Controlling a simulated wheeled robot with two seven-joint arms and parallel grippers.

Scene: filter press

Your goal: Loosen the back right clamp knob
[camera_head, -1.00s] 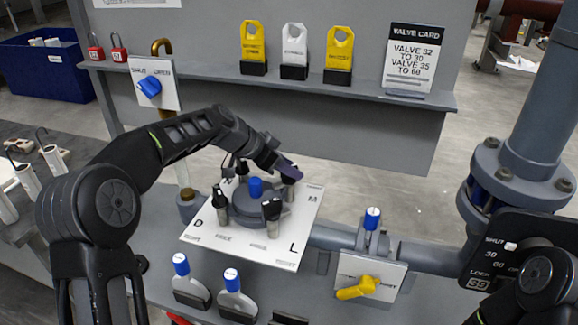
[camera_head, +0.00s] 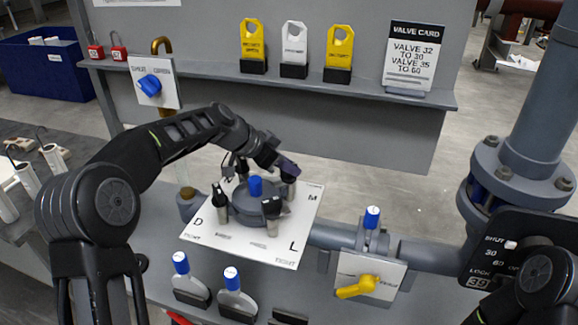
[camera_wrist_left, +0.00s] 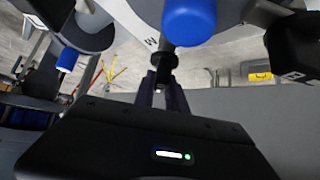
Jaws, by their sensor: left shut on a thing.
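The grey filter housing (camera_head: 248,213) stands on a white plate (camera_head: 280,255) marked D, M and L, with a blue cap (camera_head: 255,187) on top. Black-topped clamp knobs stand around its lid: front left (camera_head: 219,196), front right (camera_head: 271,208), and back right (camera_head: 289,178), partly covered by my gripper. My left gripper (camera_head: 287,169) reaches over the housing from behind and is shut on the back right knob. In the left wrist view the fingers (camera_wrist_left: 160,94) close around the dark knob (camera_wrist_left: 163,63). My right gripper is out of view.
A yellow-handled valve (camera_head: 358,287) and grey pipe lie to the right.

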